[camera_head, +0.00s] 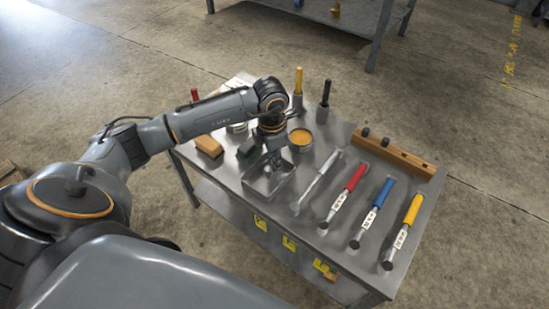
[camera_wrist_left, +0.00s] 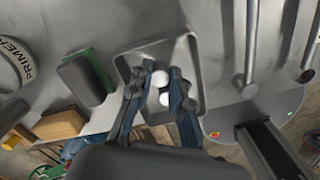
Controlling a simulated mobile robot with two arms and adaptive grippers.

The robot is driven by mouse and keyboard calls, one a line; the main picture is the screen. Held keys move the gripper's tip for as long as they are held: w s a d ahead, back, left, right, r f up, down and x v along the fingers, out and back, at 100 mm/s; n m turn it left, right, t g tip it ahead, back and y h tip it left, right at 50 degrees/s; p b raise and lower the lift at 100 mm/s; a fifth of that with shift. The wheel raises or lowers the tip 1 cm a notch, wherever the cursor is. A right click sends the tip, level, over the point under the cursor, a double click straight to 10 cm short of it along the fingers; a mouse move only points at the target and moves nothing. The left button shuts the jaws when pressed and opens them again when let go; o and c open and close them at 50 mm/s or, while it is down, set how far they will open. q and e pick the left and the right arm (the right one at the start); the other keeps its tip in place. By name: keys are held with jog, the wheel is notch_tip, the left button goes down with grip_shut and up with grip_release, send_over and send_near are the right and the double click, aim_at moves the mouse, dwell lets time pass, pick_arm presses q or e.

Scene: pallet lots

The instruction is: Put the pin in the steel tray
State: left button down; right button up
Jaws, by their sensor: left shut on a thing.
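The steel tray (camera_head: 262,188) is a shallow grey box near the front left part of the steel table. It also shows in the left wrist view (camera_wrist_left: 194,62), below my fingers. My left gripper (camera_head: 276,160) is over the tray, pointing down. In the left wrist view my left gripper (camera_wrist_left: 157,92) is shut on a small pale, rounded thing, which I take to be the pin (camera_wrist_left: 160,79). The fingers hide most of it. I cannot tell whether it touches the tray floor. My right gripper is not in view.
An orange-filled tin (camera_head: 301,138) stands close behind the tray. A green-edged block (camera_head: 246,148) and a wooden block (camera_head: 208,146) lie to its left. A grey metal tool (camera_head: 318,182) and red, blue and yellow-handled tools (camera_head: 372,213) lie to its right. A wooden rack (camera_head: 394,153) is behind them.

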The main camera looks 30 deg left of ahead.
pick_arm(q)
jog(key=c, duration=1.2)
grip_release()
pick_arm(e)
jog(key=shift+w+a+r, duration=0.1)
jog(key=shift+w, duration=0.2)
